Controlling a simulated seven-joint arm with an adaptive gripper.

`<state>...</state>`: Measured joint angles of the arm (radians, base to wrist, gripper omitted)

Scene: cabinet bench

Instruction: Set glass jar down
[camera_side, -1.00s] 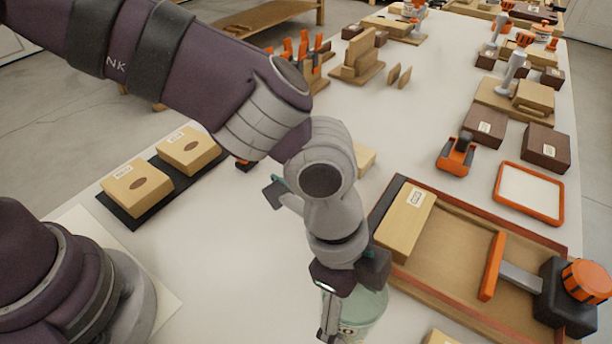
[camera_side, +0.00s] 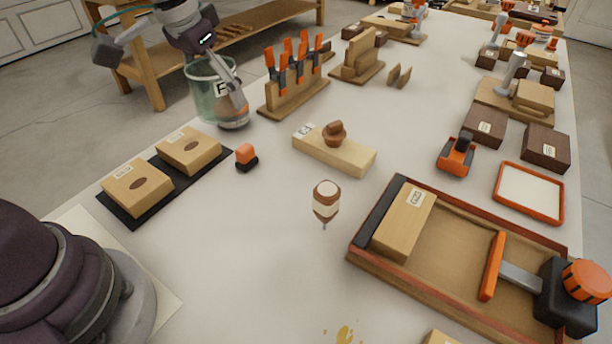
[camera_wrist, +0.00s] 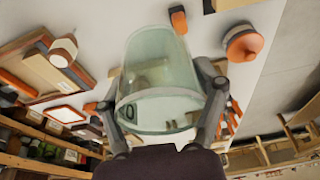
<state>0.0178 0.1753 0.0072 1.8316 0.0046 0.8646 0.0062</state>
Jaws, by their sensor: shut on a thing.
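The clear greenish glass jar (camera_side: 203,94), with a dark label, is at the far left edge of the bench in the side view. My gripper (camera_side: 221,84) is shut on the jar. In the wrist view the jar (camera_wrist: 160,72) fills the middle, with a finger of my gripper (camera_wrist: 160,98) on each side.
A rack of orange-handled tools (camera_side: 292,88) stands just right of the jar. Two wooden blocks (camera_side: 138,187) on a black mat lie in front. Yellow spots (camera_side: 345,335) mark the front.

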